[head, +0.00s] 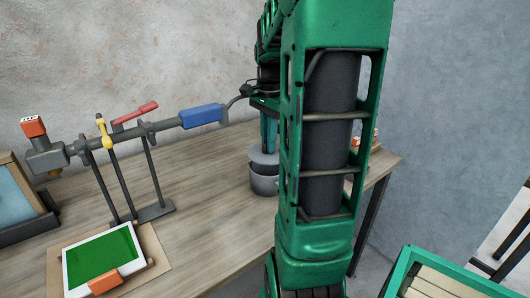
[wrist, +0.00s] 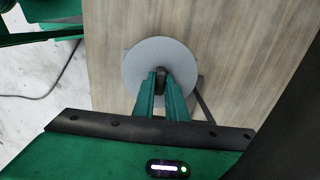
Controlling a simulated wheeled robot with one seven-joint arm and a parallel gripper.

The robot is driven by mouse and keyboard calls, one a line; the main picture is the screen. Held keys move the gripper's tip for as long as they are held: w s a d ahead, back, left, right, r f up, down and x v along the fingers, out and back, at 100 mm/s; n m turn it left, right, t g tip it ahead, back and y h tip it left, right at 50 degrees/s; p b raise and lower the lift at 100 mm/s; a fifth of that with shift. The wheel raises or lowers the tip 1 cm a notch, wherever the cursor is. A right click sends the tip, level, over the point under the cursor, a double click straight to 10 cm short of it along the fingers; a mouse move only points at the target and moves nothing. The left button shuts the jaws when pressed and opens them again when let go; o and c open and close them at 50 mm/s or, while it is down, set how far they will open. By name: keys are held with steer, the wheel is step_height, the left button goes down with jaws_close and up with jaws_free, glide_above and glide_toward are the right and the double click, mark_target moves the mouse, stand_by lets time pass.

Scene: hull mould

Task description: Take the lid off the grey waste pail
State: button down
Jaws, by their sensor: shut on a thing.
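The grey waste pail (head: 264,185) stands on the wooden table, partly hidden behind my arm in the head view. Its round grey lid (head: 259,160) is at the top of the pail; I cannot tell whether the two touch. In the wrist view the lid (wrist: 142,56) is a grey disc seen from above and hides the pail. My gripper (wrist: 162,74) is shut on the dark knob in the middle of the lid. In the head view the gripper (head: 267,138) points down over the pail.
A tool with a blue handle (head: 201,116) rests on a stand (head: 155,211) at the left. A green-screened tablet (head: 103,256) with an orange block (head: 104,282) lies in front. Bare table (head: 205,230) lies left of the pail. A wall rises behind.

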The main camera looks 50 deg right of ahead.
steer(key=s+a+r, duration=0.3)
steer(key=a+r, duration=0.7)
steer(key=a, duration=0.1)
steer(key=shift+r, duration=0.35)
steer(key=shift+s+a+f, duration=0.1)
steer(key=shift+s, duration=0.05)
stand_by(0.5)
